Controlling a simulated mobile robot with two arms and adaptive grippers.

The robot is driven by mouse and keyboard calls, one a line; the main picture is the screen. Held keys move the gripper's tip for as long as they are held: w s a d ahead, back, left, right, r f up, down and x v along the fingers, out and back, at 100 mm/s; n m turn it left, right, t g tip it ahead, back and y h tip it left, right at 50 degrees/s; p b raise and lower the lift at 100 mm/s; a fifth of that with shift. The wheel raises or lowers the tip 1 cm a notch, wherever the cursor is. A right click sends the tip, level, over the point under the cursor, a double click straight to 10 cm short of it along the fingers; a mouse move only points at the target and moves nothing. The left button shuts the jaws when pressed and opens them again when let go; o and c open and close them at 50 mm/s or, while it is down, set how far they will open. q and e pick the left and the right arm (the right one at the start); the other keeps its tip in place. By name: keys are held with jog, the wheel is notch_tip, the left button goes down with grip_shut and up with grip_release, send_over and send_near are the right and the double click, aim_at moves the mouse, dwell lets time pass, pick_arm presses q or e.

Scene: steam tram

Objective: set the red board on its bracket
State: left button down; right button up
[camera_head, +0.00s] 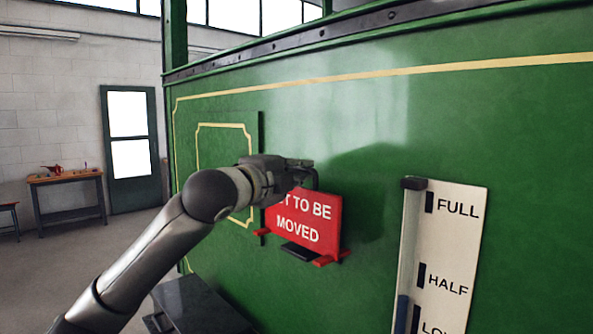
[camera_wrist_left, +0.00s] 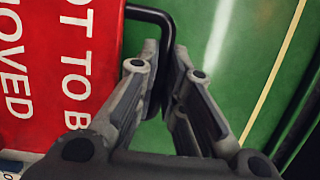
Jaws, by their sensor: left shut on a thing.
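The red board (camera_head: 304,222) with white lettering "...T TO BE MOVED" stands roughly upright against the green tram side. My left gripper (camera_head: 308,172) is at its top edge and shut on the board's black handle. In the left wrist view the fingers (camera_wrist_left: 163,70) close around the black handle (camera_wrist_left: 150,14), with the red board (camera_wrist_left: 55,75) to the left. A black ledge (camera_head: 299,253), seemingly the bracket, shows at the board's lower edge with red pieces at both sides. Whether the board rests on it I cannot tell. My right gripper is not in view.
A white level gauge (camera_head: 450,255) marked FULL and HALF stands out on the tram side to the right. A dark box-like step (camera_head: 198,305) is below the board. A wooden table (camera_head: 66,180) and a door (camera_head: 130,150) are far back left, with open floor before them.

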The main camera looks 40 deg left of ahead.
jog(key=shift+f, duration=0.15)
pick_arm(q)
jog(key=c, duration=1.5)
grip_release()
jog(key=shift+o, duration=0.2)
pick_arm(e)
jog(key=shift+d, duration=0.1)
pick_arm(q)
jog(key=shift+s, duration=0.1)
jog(key=shift+f, duration=0.15)
jog(key=s+d, duration=0.2)
jog(key=s, duration=0.9)
jog(key=shift+s, duration=0.4)
jog(key=shift+d, duration=0.1)
